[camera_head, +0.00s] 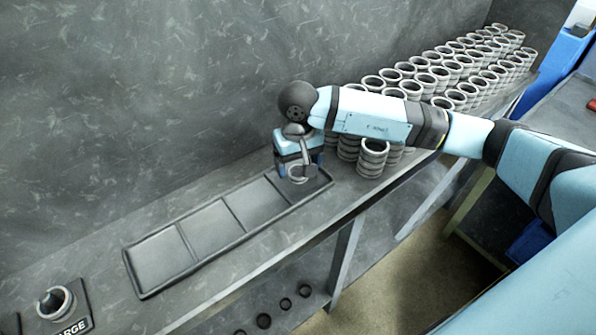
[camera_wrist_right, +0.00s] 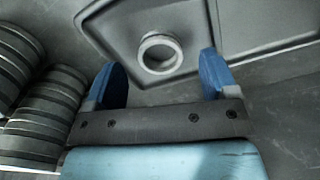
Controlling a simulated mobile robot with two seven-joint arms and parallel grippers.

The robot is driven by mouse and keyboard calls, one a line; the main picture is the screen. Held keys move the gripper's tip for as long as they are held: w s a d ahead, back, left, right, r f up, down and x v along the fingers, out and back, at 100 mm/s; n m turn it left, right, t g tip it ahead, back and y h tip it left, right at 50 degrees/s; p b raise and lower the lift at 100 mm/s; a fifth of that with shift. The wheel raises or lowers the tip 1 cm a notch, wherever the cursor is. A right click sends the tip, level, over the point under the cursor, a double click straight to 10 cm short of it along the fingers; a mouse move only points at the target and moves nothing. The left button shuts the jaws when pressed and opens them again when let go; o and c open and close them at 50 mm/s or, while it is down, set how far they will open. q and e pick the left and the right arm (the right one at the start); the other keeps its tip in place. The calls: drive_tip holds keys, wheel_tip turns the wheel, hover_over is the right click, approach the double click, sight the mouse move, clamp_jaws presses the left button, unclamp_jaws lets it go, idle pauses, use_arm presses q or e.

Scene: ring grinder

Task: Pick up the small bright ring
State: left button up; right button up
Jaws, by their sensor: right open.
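The small bright ring (camera_wrist_right: 160,53) lies flat in a compartment of the dark tray (camera_wrist_right: 190,12), and its hole shows in the right wrist view. In the head view the ring (camera_head: 297,174) sits in the tray's far right compartment, partly hidden by my right gripper (camera_head: 299,168). My right gripper, with blue fingers (camera_wrist_right: 168,78), is open over that compartment. In the wrist view the ring appears between and beyond the two fingertips, with nothing held. My left gripper is not in view.
Many stacked rings (camera_head: 373,158) stand right of the tray, and stacks (camera_wrist_right: 45,115) show close to the left finger in the wrist view. The tray's other compartments (camera_head: 212,230) are empty. A ring on a "LARGE" holder (camera_head: 54,301) stands at lower left. A wall runs behind.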

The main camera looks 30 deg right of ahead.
wheel_tip(320, 180, down, 2)
drive_tip(key=shift+f, duration=0.15)
drive_tip(key=c, duration=1)
drive_tip(key=shift+c, duration=0.2)
